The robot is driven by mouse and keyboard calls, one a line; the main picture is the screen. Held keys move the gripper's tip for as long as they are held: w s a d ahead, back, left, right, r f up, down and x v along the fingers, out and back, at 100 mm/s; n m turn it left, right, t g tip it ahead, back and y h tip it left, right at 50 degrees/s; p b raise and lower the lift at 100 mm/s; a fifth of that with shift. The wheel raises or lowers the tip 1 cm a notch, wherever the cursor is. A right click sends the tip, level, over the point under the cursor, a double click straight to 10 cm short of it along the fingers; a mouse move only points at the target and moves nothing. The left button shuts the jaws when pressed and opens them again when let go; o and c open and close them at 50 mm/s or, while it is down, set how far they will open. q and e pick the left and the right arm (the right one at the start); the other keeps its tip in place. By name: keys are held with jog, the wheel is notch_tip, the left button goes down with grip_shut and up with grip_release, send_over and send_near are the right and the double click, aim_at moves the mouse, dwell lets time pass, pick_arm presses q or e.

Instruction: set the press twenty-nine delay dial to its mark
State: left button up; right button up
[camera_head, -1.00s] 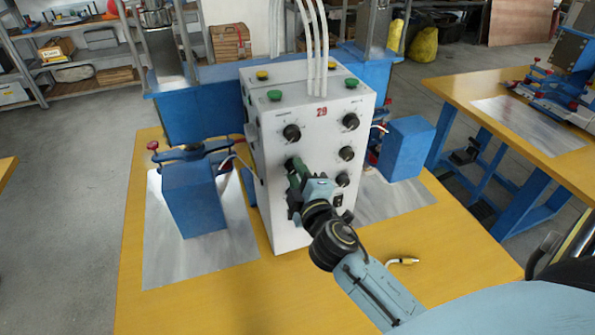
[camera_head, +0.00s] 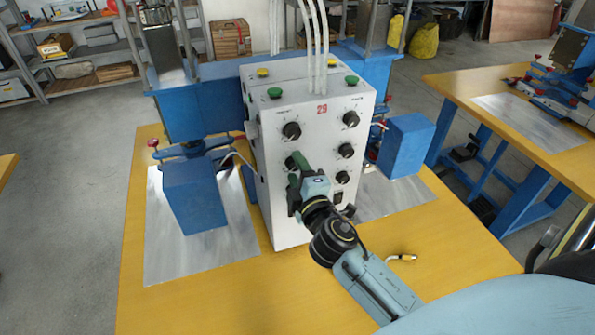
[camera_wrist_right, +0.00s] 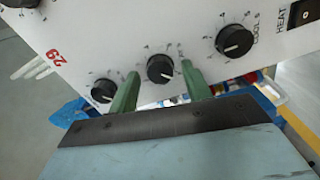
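The white press cabinet (camera_head: 306,210) marked 29 stands on the yellow table, with black dials in two columns on its front. My right gripper (camera_head: 297,178) is at the left column. In the right wrist view its green fingertips (camera_wrist_right: 161,70) stand open on either side of the column's middle dial (camera_wrist_right: 160,69), with a narrow gap on both sides. That dial's white pointer line faces lower right there. An upper dial (camera_wrist_right: 103,91) and a dial labelled COOL S (camera_wrist_right: 234,41) flank it. No delay label is readable. My left gripper is out of view.
A HEAT switch (camera_wrist_right: 305,12) sits beyond the COOL S dial. Blue blocks (camera_head: 193,197) (camera_head: 405,146) stand on metal plates left and right of the cabinet.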

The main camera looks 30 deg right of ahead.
jog(key=shift+s+a+f, duration=0.1)
jog(key=shift+s+f, duration=0.05)
jog(key=shift+s, duration=0.35)
jog(key=b+v, duration=0.3)
jog(key=v, duration=0.9)
jog(key=shift+b, duration=0.4)
jog(key=shift+s+a, duration=0.1)
jog(key=shift+s, duration=0.05)
